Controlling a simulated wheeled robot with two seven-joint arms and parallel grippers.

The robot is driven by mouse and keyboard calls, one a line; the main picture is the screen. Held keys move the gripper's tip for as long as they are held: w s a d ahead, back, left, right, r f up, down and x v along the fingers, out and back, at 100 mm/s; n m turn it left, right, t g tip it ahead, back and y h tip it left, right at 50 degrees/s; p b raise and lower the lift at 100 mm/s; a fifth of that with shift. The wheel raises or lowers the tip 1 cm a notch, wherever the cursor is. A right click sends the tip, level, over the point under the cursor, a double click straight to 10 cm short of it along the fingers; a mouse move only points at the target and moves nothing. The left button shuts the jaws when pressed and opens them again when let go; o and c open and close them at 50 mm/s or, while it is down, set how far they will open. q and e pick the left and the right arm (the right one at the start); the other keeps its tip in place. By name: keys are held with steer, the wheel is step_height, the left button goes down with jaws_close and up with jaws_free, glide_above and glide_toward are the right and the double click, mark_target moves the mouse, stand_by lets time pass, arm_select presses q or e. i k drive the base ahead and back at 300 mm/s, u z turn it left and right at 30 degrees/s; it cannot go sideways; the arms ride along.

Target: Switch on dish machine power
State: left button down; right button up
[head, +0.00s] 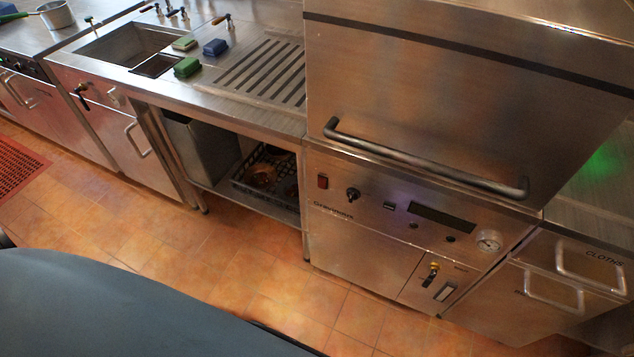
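The dish machine (440,130) is a large steel hood unit with a long horizontal bar handle (425,165), at the right of the head view. The display looks blank. The switch's position is too small to tell. Neither of my grippers is in view.
A steel counter with a sink (130,45), sponges (214,47) and a ribbed drainboard (262,75) lies to the left, with a dark rack (265,175) on the shelf below. A drawer marked "CLOTHS" (590,262) is at the right. Tiled floor (215,255) before the units is clear.

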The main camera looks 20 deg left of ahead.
mark_target(322, 184)
steer(key=k, duration=0.5)
steer(key=u, duration=0.8)
steer(key=i, duration=0.75)
steer(key=z, duration=1.2)
